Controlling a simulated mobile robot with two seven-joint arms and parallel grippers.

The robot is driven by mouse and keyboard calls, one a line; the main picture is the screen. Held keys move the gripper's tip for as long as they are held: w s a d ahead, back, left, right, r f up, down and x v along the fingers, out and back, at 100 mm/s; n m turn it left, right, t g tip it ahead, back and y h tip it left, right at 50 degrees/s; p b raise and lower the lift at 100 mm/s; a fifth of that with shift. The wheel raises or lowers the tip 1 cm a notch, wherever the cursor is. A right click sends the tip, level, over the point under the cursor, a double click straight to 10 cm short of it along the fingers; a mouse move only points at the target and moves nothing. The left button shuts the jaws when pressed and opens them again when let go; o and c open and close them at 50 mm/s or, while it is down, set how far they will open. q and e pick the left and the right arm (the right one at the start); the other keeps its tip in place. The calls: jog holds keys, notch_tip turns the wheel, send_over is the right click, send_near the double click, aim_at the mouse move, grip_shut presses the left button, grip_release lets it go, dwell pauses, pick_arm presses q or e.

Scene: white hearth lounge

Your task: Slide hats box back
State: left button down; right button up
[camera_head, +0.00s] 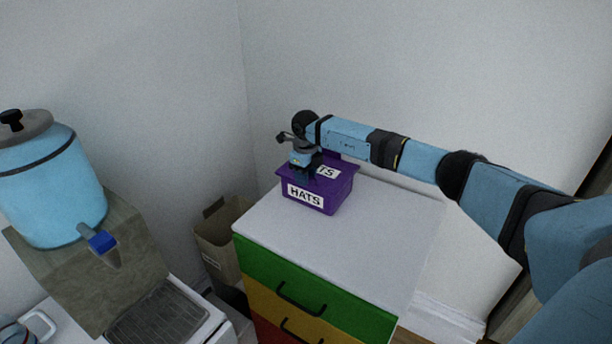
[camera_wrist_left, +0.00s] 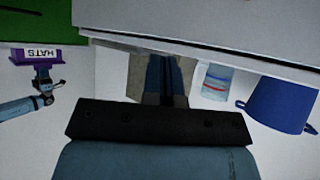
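The purple hats box (camera_head: 335,192) has white HATS labels and stands on the white top of the coloured drawer unit (camera_head: 390,226), near its back left corner. My right gripper (camera_head: 306,172) points down at the box, over its near left part. Its fingertips are dark and partly hidden, so I cannot tell whether they are open or touch the box. The box also shows upside down at the upper left of the left wrist view (camera_wrist_left: 33,56), with my right gripper by it. My left gripper (camera_wrist_left: 167,72) shows only there, its blue fingers close together with nothing seen between them.
A blue drink dispenser (camera_head: 52,190) on a stone-like stand is at the left. A cardboard box (camera_head: 218,240) stands in the corner beside the drawer unit. White walls are behind. The right part of the unit's top is clear. A blue pot (camera_wrist_left: 280,103) shows in the left wrist view.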

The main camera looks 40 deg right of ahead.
notch_tip(320, 180, up, 12)
jog(key=r+b, duration=0.1)
jog(key=s+a+f+n+y+p, duration=0.15)
jog(key=a+f+y, duration=0.3)
jog(key=a, duration=0.55)
jog(key=s+a+f+m+y+p, duration=0.1)
jog(key=s+a+f+y, duration=0.3)
jog(key=a, duration=0.6)
jog(key=s+a+f+m+t+y+p, duration=0.1)
jog(key=s+a+m+t+y, duration=0.2)
jog(key=a, duration=0.4)
jog(key=s+a+m+y+p, duration=0.1)
jog(key=s+a+m+y, duration=0.2)
jog(key=s+a+y, duration=0.35)
jog(key=s+d+f+m+t+h+p, duration=0.2)
jog(key=s+f+m+h, duration=0.4)
jog(key=s+m, duration=0.6)
jog(key=s+d+f+m+t+h+p, duration=0.3)
jog(key=s+m, duration=0.8)
jog(key=m, duration=0.9)
notch_tip(320, 180, down, 4)
jog(key=d+t+h, duration=0.2)
jog(key=t+h, duration=0.1)
jog(key=h, duration=0.2)
jog(key=shift+s+d+f+h, duration=0.15)
jog(key=shift+s+d+h, duration=0.15)
jog(key=shift+s+h, duration=0.1)
